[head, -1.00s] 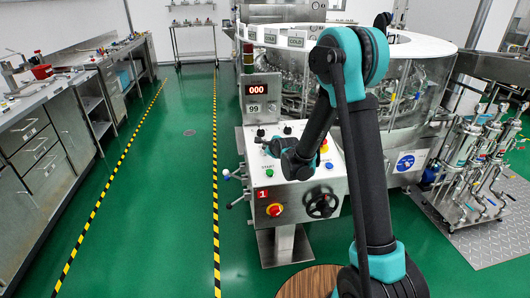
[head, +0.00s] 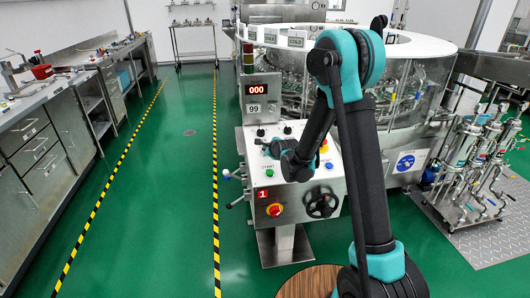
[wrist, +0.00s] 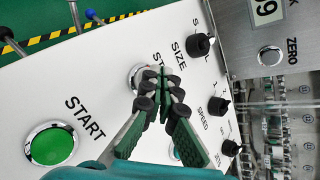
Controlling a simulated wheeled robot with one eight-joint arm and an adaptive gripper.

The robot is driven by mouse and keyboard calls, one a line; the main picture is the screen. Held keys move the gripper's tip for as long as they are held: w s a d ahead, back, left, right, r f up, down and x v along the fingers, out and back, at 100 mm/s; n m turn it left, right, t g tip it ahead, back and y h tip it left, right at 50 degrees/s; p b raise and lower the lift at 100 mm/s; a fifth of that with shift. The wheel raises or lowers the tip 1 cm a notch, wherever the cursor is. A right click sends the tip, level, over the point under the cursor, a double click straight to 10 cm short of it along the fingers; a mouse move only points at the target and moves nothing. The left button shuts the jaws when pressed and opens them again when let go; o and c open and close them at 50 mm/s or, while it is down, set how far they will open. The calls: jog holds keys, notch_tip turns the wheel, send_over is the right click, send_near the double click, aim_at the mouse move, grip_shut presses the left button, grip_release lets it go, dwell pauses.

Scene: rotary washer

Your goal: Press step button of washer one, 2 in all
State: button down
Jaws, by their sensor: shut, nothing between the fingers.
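Washer one's control panel (head: 283,220), white with a red "1" label, stands in the middle of the head view. In the wrist view, a silver-ringed button (wrist: 135,74) beside a label starting "ST" is partly covered by my gripper (wrist: 162,73). The rest of that label is hidden. My gripper is shut and empty, its tips over or beside that button; I cannot tell whether they touch it. In the head view my gripper (head: 268,144) is low over the panel top. The green START button (wrist: 51,145) is at the lower left of the wrist view.
Black SIZE (wrist: 200,45) and SPEED (wrist: 218,105) knobs sit near the fingers. A ZERO button (wrist: 270,55) is on the display post. The red display (head: 256,89) reads 000. A red emergency knob (head: 275,210) and black handwheel (head: 321,203) are on the panel front.

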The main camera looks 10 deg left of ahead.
jog(key=shift+w+f, duration=0.1)
jog(key=shift+f, duration=0.3)
dwell(0.7)
jog(key=shift+r, duration=0.1)
jog(key=shift+s+r, duration=0.2)
jog(key=shift+r, duration=0.55)
jog(key=shift+s+d+r, duration=0.1)
jog(key=shift+s+r, duration=0.1)
jog(key=shift+r, duration=0.6)
jog(key=shift+s+d+r, duration=0.1)
jog(key=shift+s+r, duration=0.15)
jog(key=shift+r, duration=0.55)
jog(key=shift+s+d+r, duration=0.1)
jog(key=shift+s+r, duration=0.1)
jog(key=shift+r, duration=0.6)
